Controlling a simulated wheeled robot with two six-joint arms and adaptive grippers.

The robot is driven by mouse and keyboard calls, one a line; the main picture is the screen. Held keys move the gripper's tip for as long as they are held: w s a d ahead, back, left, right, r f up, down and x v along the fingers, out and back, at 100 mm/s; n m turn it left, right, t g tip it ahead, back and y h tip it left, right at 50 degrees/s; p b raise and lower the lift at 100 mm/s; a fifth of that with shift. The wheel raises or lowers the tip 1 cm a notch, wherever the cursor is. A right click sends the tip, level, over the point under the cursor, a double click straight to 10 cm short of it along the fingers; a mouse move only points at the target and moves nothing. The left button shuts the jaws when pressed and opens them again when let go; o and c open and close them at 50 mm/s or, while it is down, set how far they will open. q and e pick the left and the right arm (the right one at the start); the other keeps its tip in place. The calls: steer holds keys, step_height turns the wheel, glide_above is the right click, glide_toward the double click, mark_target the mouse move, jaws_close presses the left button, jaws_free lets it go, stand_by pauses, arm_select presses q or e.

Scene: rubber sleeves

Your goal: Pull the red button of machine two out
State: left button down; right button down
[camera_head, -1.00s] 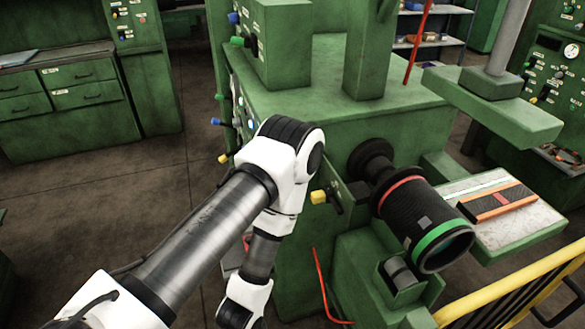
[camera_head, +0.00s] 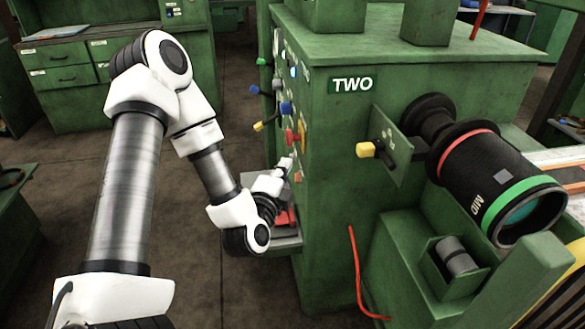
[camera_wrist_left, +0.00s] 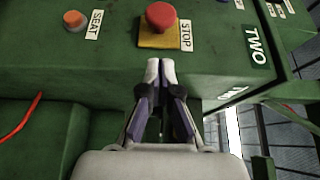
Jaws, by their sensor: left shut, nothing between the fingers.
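Machine two (camera_head: 400,65) is a green machine with a "TWO" label on its front. Its red button (camera_wrist_left: 161,15) is a round mushroom head on a yellow plate marked "STOP" in the left wrist view. In the head view the red button (camera_head: 289,136) shows edge-on on the machine's left side panel. My left gripper (camera_wrist_left: 160,66) is shut and empty, its fingertips just below the yellow plate in the left wrist view and apart from the red button. In the head view the left gripper (camera_head: 287,163) is small beside the panel. My right gripper is not in view.
An orange button (camera_wrist_left: 75,20) marked "SEAT" sits left of the red one. Blue and yellow levers (camera_head: 284,107) stick out of the panel. A black cylinder (camera_head: 490,175) with red and green rings projects from the front. Floor (camera_head: 80,185) is open at left.

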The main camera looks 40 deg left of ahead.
mark_target(300, 138)
arm_select(q)
steer(key=x, duration=0.9)
steer(key=shift+w, duration=0.25)
